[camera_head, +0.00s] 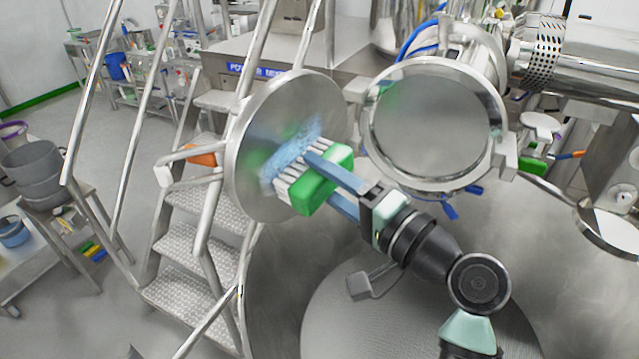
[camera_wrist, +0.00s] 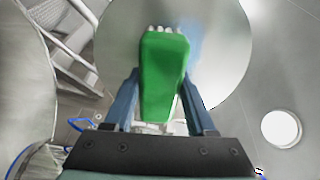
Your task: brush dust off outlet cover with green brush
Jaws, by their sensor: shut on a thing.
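The outlet cover (camera_head: 248,122) is a round steel disc, swung open to the left of the round outlet in the head view. A smear of pale blue dust (camera_head: 291,143) lies across its middle. My gripper (camera_head: 349,192) is shut on the green brush (camera_head: 318,187), with a blue finger on either side of it. The white bristles (camera_head: 292,178) point at the cover and appear to meet it at the lower edge of the dust; exact contact is hard to tell. In the wrist view the green brush back (camera_wrist: 163,75) is between my fingers, with the cover (camera_wrist: 225,50) behind it.
The round outlet (camera_head: 432,125) with its steel rim is right of the cover. A stair with railings (camera_head: 195,245) stands close on the left. An orange handle (camera_head: 202,157) sits at the cover's left. Grey buckets (camera_head: 38,178) stand on a stool far left.

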